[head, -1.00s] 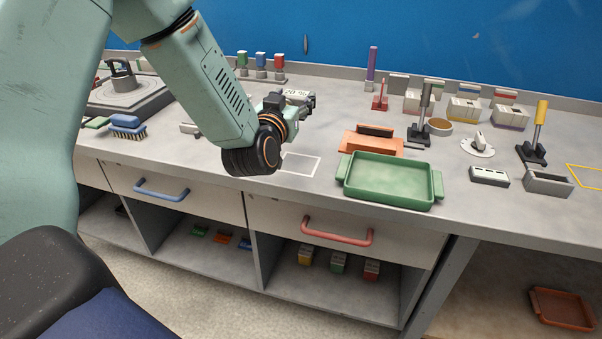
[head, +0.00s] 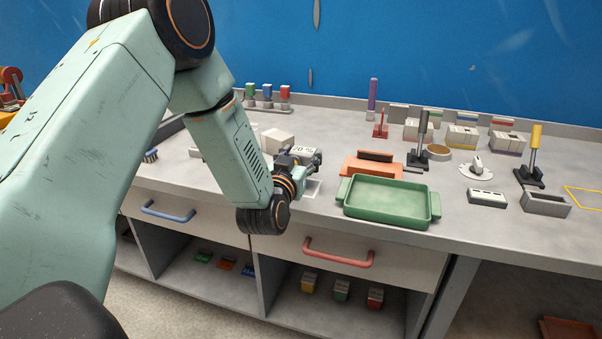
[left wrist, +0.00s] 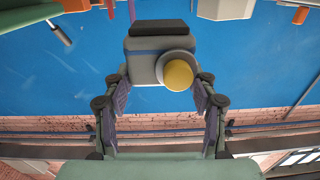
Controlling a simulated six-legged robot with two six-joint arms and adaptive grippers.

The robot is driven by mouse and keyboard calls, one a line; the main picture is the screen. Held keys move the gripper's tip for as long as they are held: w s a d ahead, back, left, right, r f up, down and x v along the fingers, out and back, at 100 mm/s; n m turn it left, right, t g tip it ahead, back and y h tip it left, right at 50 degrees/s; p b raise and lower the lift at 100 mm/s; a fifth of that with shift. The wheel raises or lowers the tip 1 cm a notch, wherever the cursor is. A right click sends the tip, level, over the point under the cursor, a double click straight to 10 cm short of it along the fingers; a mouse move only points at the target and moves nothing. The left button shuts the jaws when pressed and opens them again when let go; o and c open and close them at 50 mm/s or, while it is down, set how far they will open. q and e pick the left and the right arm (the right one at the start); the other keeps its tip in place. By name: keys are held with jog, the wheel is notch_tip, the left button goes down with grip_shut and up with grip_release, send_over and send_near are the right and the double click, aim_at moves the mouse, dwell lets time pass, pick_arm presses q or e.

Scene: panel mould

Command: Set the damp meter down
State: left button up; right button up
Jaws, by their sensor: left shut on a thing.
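My left gripper (head: 303,163) is shut on the damp meter (head: 305,150), whose pale face with a "%" reading shows just above the fingers in the head view. In the left wrist view the meter (left wrist: 145,62) is a grey body with a dark end and a round yellow knob, between the two fingers (left wrist: 160,90). A white outlined square (head: 314,189) on the grey bench lies just below and partly behind the gripper. The meter appears held above the bench; the gap is hard to judge. My right gripper is not in view.
A green tray (head: 388,221) stands right of the outline, with an orange holder (head: 357,168) behind it. A white block (head: 277,141) is behind my arm. Several stands and boxes fill the right of the bench. A drawer with a red handle (head: 338,256) is below.

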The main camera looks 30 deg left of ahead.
pick_arm(q)
jog(key=f, duration=0.2)
jog(key=f+b, duration=0.1)
jog(key=f, duration=0.1)
jog(key=shift+w+a, duration=0.15)
jog(key=shift+a, duration=0.25)
jog(key=shift+d+r, duration=0.25)
jog(key=shift+d, duration=0.1)
jog(key=shift+a+f, duration=0.15)
jog(key=shift+f, duration=0.15)
jog(key=o, duration=1.3)
jog(key=shift+a, duration=0.1)
jog(key=o, duration=0.3)
jog(key=shift+o, duration=0.2)
jog(key=shift+d, duration=0.2)
jog(key=shift+a, duration=0.15)
jog(key=shift+r, duration=0.25)
jog(key=p+v, duration=0.1)
jog(key=v, duration=1.1)
